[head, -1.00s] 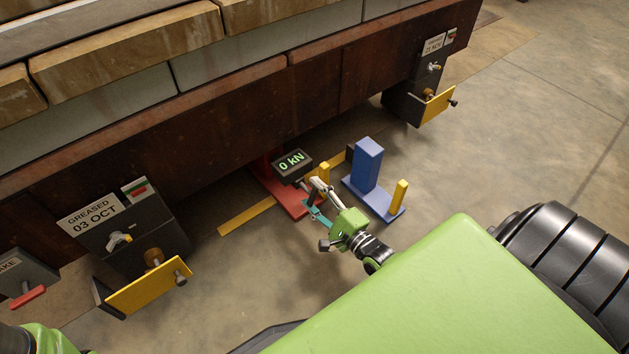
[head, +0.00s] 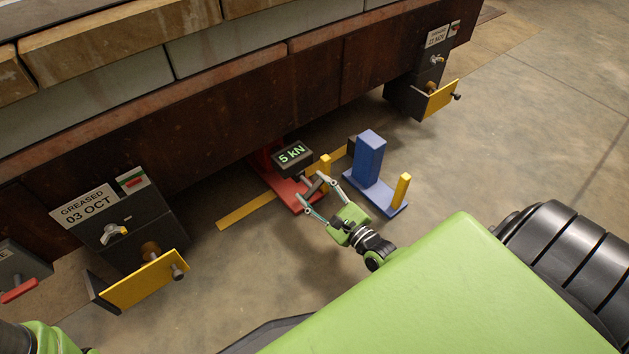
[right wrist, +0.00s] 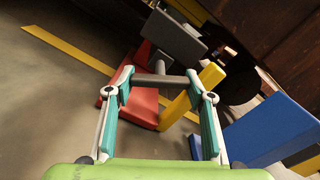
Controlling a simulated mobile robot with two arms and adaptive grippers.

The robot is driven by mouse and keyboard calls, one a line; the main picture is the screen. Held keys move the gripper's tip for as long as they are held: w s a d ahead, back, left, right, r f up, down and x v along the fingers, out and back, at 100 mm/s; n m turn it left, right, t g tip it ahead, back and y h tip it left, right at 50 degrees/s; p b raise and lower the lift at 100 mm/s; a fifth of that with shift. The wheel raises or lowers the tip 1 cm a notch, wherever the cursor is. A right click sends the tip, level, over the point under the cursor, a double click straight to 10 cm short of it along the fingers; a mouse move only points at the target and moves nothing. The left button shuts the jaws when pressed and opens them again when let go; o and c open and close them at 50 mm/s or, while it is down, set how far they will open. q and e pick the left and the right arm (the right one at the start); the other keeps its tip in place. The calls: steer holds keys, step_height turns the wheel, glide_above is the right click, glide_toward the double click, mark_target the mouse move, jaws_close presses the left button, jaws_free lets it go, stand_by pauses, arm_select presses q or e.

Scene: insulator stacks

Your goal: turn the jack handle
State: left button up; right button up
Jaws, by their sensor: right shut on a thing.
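A red jack (head: 300,196) stands on the floor beneath the edge of the rusty brown beam. Its dark display (head: 292,155) reads 5 kN. A grey jack handle (right wrist: 160,79) lies crosswise between the fingertips of my right gripper (right wrist: 161,84) in the right wrist view, with a short grey shaft behind it leading to the jack. In the head view my right gripper (head: 314,189) reaches the handle (head: 316,186) from the lower right. It is shut on the handle, with its fingers spread to the bar's length. My left gripper is out of view.
A yellow strip (head: 245,211) lies on the floor. Dark boxes with yellow plates (head: 145,281) hang along the beam.

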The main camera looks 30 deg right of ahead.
stand_by(0.4)
steer(key=o, duration=0.8)
steer(key=shift+o, duration=0.2)
steer(key=s, duration=1.2)
steer(key=shift+d, duration=0.45)
